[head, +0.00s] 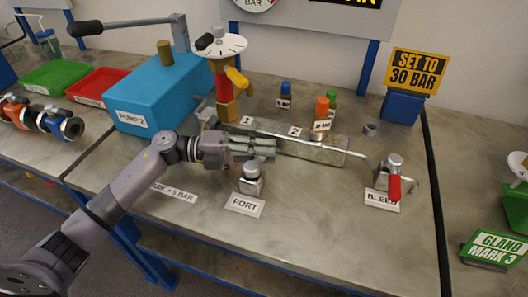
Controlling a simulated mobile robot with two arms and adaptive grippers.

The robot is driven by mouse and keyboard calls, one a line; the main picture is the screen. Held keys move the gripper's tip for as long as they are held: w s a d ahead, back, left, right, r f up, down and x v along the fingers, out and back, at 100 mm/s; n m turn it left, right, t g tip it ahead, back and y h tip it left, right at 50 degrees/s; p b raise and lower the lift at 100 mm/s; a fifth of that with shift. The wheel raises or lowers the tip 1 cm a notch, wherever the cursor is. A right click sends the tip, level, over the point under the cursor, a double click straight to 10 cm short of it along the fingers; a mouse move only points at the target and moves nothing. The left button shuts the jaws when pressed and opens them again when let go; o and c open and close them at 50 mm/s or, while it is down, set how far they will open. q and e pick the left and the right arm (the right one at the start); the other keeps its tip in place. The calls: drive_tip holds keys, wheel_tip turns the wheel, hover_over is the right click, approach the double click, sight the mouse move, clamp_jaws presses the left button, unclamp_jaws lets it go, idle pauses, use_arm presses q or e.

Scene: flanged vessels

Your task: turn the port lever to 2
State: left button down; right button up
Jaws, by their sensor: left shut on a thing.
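The port valve (251,182), a small metal body with a round top, stands behind the white PORT label (245,205). My left gripper (262,149) reaches in from the left, low over the bench just behind the valve's top, and is shut. The port lever is hidden by its fingers, so its exact angle cannot be read. The 1 tag (247,121) and the 2 tag (295,131) are on the long metal block (320,150) behind the gripper; the 2 tag is farther right. My right gripper is not in view.
A bleed valve with a red handle (394,187) stands to the right by the BLEED label. A blue pump box (175,90) and a yellow-handled valve (236,77) stand behind. Small capped bottles (322,108) stand behind the block. The bench front between PORT and BLEED is clear.

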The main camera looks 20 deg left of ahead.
use_arm(q)
drive_tip(key=c, duration=1.4)
unclamp_jaws()
drive_tip(key=v, duration=1.2)
drive_tip(key=shift+c, duration=0.2)
